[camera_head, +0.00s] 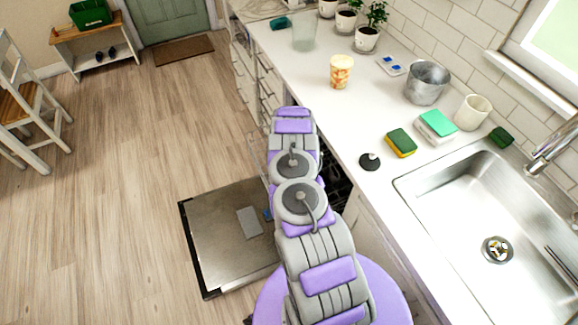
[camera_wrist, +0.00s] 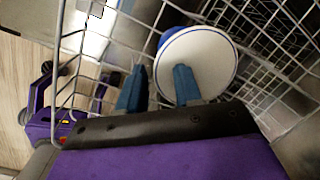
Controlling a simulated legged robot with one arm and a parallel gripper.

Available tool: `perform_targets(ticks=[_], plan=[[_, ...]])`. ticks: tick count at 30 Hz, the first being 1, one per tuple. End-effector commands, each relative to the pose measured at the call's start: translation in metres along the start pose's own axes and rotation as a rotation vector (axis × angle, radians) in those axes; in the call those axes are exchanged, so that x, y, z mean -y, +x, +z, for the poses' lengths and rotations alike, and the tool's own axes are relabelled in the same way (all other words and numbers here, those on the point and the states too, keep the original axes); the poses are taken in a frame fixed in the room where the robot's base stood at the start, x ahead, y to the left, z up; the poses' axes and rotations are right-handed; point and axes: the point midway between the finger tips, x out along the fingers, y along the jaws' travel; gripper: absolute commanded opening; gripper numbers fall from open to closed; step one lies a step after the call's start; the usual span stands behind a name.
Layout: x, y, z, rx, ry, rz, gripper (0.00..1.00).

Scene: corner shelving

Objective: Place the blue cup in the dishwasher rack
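The blue cup (camera_wrist: 197,58) lies inside the wire dishwasher rack (camera_wrist: 66,50) in the wrist view, its round white opening and blue rim turned toward the camera. My gripper (camera_wrist: 160,68) has its two blue fingertips apart. The right finger overlaps the cup's opening and the left finger is just outside the rim, with a gap between them. I cannot tell whether either finger touches the cup. In the head view my arm hides the gripper, the cup and most of the rack.
The open dishwasher door (camera_head: 228,245) lies low over the wooden floor (camera_head: 120,190). Above is the white counter (camera_head: 335,125) with a sponge (camera_head: 400,142), a metal pot (camera_head: 427,82) and a patterned cup (camera_head: 341,71). The sink (camera_head: 480,220) is at the right. Rack wires surround my gripper.

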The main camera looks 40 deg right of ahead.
Motion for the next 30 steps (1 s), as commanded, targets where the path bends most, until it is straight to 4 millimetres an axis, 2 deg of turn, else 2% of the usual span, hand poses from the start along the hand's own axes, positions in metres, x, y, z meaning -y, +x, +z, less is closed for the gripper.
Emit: perform_targets(ticks=[3, 9, 17, 20, 23, 26, 30], plan=[[-0.001, -0.029, 0.003, 0.003, 0.000, 0.000, 0.34], [0.000, -0.068, 0.003, 0.004, 0.002, -0.002, 0.34], [-0.001, -0.095, 0.001, 0.001, 0.002, 0.001, 0.34], [-0.003, -0.103, 0.006, 0.008, -0.017, 0.006, 0.34], [-0.014, -0.122, 0.024, 0.028, -0.087, 0.024, 0.34], [-0.036, -0.155, 0.052, 0.061, -0.217, 0.058, 0.34], [-0.075, -0.213, 0.088, 0.113, -0.448, 0.105, 0.34]])
